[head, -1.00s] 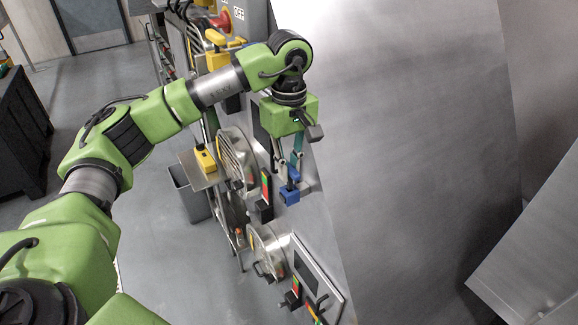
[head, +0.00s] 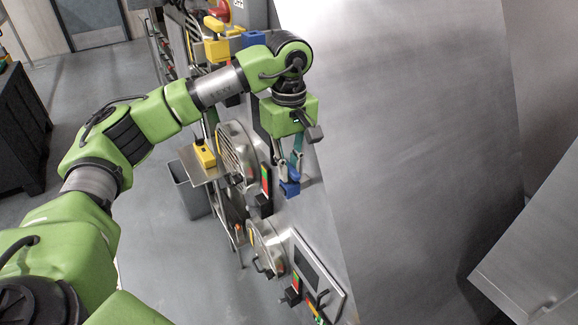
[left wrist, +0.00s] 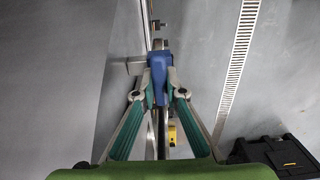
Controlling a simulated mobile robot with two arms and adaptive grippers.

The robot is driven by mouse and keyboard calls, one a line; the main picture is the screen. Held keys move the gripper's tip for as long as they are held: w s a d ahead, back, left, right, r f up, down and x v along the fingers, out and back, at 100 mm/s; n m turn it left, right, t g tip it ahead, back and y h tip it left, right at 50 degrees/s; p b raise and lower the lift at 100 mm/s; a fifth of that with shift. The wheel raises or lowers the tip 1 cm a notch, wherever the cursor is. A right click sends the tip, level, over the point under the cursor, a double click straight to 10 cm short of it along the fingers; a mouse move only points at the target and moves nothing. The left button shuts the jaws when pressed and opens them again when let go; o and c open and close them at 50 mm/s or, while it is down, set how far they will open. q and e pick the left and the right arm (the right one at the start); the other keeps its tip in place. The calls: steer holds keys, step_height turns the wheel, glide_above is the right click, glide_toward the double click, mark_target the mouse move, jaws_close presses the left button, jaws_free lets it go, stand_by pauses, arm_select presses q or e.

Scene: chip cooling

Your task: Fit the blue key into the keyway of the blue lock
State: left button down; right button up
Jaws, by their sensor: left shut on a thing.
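My left gripper (head: 289,172) points down at the end of the green arm. Its fingers are closed on the blue key (head: 290,188), in front of the steel machine side. The left wrist view shows the blue key (left wrist: 158,75) between the two fingertips, beside a metal bracket. I cannot tell whether the key is clear of that bracket. A second blue block (head: 254,39), which looks like the blue lock, shows just above my forearm, next to a yellow one. Its keyway is hidden. My right gripper is out of view.
A large steel panel (head: 400,130) fills the middle right. Round machine covers (head: 236,155) and a control panel (head: 318,268) stand near the gripper. A yellow block (head: 205,154) sits on a small shelf over a grey bin (head: 190,192). The floor at left is open.

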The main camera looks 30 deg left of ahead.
arm_select(q)
steer(key=shift+f, duration=0.4)
steer(key=c, duration=2)
jaws_free()
steer(key=shift+r, duration=0.1)
step_height(320, 180, up, 12)
steer(key=shift+f, duration=0.1)
